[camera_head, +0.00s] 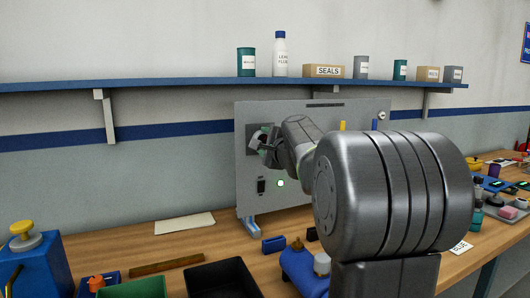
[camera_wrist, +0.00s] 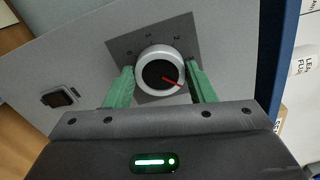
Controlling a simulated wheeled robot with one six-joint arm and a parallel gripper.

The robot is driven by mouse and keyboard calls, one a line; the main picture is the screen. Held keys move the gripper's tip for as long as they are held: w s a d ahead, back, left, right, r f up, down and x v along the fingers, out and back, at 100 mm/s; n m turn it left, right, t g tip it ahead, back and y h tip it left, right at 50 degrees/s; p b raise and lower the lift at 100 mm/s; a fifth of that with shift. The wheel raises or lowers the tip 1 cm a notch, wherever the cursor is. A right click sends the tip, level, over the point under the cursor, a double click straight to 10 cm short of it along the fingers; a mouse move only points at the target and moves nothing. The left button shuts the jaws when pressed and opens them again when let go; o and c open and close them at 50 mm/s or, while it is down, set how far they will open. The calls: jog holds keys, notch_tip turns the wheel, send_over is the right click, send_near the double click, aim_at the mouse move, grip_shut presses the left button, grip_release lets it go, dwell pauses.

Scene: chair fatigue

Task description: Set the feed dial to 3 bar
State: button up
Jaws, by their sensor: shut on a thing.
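The feed dial (camera_wrist: 148,57) is a round knob with a white rim and dark centre on a dark scale plate (camera_wrist: 122,43). Its red pointer points right and slightly down in the wrist view. Small marks show around the dial's upper side, too small to read surely. My gripper (camera_wrist: 160,70) has its green fingers on the dial's left and right sides, shut on it. In the head view my gripper (camera_head: 267,150) is at the upper left of the grey panel (camera_head: 247,190), and mostly hides the dial.
A black switch (camera_head: 261,186) and a lit green lamp (camera_head: 280,183) sit below the dial. The panel stands on a wooden bench (camera_head: 190,241). A blue shelf (camera_head: 180,84) with cans and boxes runs above. Black and green bins are in front.

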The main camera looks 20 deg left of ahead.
jog(key=shift+f+n+b, duration=0.2)
jog(key=shift+n+b, duration=3.5)
jog(key=shift+n, duration=0.9)
jog(key=o, duration=1)
jog(key=shift+d, duration=0.1)
jog(key=b+v, duration=0.2)
jog(key=v, duration=1.1)
jog(key=shift+s+d, duration=0.25)
jog(key=shift+d, duration=0.05)
